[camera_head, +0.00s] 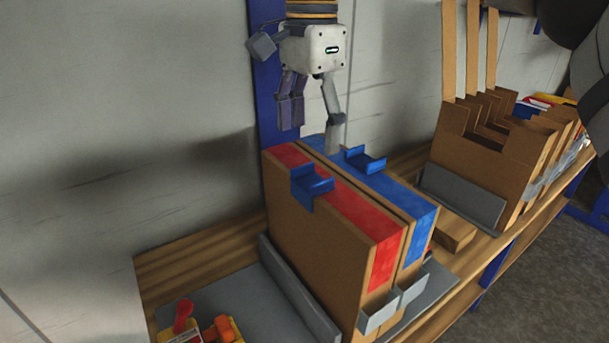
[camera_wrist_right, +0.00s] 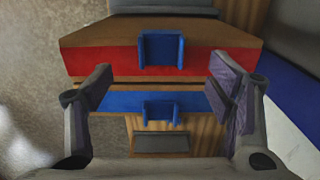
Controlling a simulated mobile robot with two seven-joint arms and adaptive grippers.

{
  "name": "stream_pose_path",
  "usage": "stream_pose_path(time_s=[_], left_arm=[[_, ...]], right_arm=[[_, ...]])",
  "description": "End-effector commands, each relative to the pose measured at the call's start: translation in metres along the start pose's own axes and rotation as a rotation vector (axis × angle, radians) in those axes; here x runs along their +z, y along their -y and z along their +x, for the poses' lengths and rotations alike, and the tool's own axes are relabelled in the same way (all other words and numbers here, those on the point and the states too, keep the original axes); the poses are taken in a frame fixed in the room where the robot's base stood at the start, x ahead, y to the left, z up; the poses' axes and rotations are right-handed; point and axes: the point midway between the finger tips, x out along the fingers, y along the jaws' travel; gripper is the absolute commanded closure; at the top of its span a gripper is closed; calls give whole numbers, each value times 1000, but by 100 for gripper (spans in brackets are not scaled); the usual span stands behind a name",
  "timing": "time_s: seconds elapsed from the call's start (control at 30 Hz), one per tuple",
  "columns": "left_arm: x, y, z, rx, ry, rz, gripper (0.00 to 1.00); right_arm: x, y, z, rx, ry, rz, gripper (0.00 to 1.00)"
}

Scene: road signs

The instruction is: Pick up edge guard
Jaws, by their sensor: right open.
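Two blue channel-shaped pieces, which look like edge guards, sit on the top edges of two upright cardboard boxes. One blue edge guard (camera_head: 311,187) is on the red-banded box (camera_head: 345,205). It also shows in the right wrist view (camera_wrist_right: 161,50). The other blue edge guard (camera_head: 364,160) is on the blue-banded box (camera_head: 420,210) and shows in the wrist view (camera_wrist_right: 162,110). My right gripper (camera_head: 312,122) is open above the far end of the boxes, pointing down. In the wrist view its fingers (camera_wrist_right: 163,90) are apart, with nothing between them touching. My left gripper is out of view.
The boxes stand on a wooden shelf (camera_head: 200,248) between grey dividers (camera_head: 300,290). More brown cardboard holders (camera_head: 500,150) stand at the right. Small red and yellow items (camera_head: 195,333) lie at lower left. A wall is close behind the gripper.

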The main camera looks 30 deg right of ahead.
Motion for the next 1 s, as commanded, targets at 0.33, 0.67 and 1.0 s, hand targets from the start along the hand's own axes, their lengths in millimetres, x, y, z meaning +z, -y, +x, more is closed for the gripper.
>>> stream_pose_path(time_s=[0.33,0.67,1.0], left_arm=[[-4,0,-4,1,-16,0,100],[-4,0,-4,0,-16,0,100],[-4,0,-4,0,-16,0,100]], right_arm=[[-5,-2,56,0,-2,0,25],[-4,-1,74,-2,-2,1,25],[-4,-1,74,-2,-3,0,76]])
